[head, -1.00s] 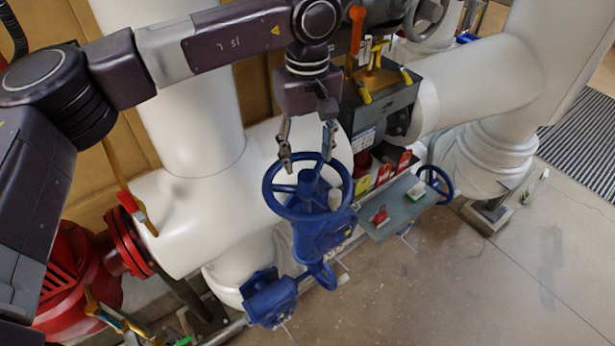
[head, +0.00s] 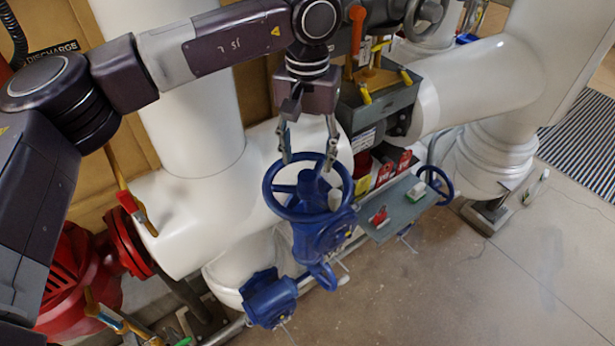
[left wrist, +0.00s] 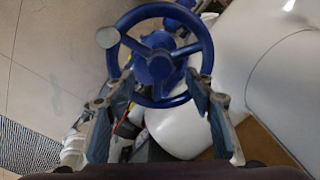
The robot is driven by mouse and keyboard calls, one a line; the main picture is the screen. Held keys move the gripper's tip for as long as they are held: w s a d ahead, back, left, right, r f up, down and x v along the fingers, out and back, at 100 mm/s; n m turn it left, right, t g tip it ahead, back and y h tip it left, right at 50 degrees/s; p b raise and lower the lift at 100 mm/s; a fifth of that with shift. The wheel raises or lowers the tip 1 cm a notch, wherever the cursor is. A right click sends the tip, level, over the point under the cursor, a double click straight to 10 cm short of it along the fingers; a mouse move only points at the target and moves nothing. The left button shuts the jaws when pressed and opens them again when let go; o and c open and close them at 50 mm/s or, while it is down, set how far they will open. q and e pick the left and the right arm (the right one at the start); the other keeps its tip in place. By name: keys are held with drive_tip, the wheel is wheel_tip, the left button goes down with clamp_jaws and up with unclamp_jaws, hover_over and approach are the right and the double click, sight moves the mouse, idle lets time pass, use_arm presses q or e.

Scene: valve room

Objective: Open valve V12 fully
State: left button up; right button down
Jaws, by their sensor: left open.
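A blue handwheel (head: 271,194) with spokes and a pale grey knob (head: 335,200) sits on a blue valve body (head: 318,236) in the head view. No V12 tag is readable on it. My left gripper (head: 308,160) is open, pointing down, with its two fingers apart above the far side of the wheel. In the left wrist view the handwheel (left wrist: 204,45) lies ahead, its near rim between the open fingers (left wrist: 158,80). The knob (left wrist: 107,37) is at the left of the rim there. I cannot tell whether a finger touches the rim. My right gripper does not show.
Large white pipes (head: 190,100) stand behind the wheel. A grey shelf (head: 400,212) with small items and a smaller blue handwheel (head: 436,184) are to its right. A grey toolbox (head: 385,100) is close to the gripper. Open floor (head: 480,275) lies at right.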

sight(307, 176)
use_arm(q)
drive_tip(key=shift+f+b, duration=1.7)
drive_tip(key=shift+f, duration=0.55)
drive_tip(key=shift+s+f+b, duration=0.1)
drive_tip(key=shift+f+b, duration=0.85)
drive_tip(key=shift+f, duration=0.35)
drive_tip(key=shift+f, duration=0.1)
drive_tip(key=shift+c, duration=0.2)
